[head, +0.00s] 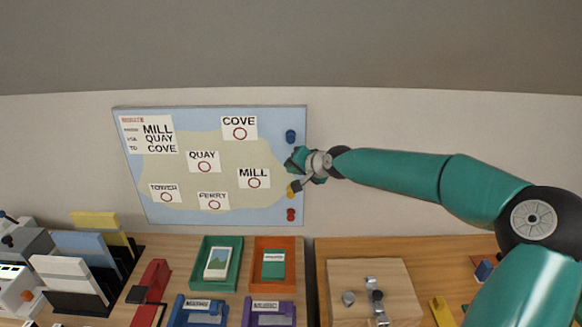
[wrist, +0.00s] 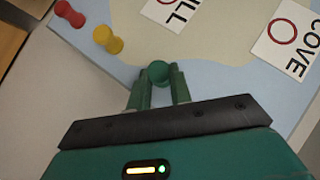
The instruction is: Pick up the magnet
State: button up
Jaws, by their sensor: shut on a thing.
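My gripper (head: 293,163) is at the right edge of the map board (head: 135,180) on the wall. In the wrist view its two fingers (wrist: 159,84) are shut on a green round magnet (wrist: 158,71). I cannot tell whether the magnet touches the board. In the head view the gripper hides it. A blue magnet (head: 290,136) is above the gripper on the board's right strip. A yellow magnet (head: 293,189) and a red magnet (head: 291,214) are below it. The yellow (wrist: 108,40) and red (wrist: 69,13) magnets also show in the wrist view.
The board bears labels MILL, QUAY, COVE, TOWER and FERRY with red rings. Below it are a green tray (head: 236,240), an orange tray (head: 289,241), blue and purple holders, a red stapler-like object (head: 152,285) and a wooden board (head: 345,275) with metal parts.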

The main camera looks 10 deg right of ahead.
jog(key=shift+r, duration=0.1)
jog(key=v, duration=1.6)
jog(key=shift+s+d, duration=0.1)
jog(key=shift+s, duration=0.05)
dwell(0.4)
jog(key=shift+s+a, duration=0.2)
jog(key=shift+s, duration=0.7)
jog(key=shift+s+a, duration=0.2)
jog(key=shift+s, duration=0.75)
jog(key=shift+f, duration=0.25)
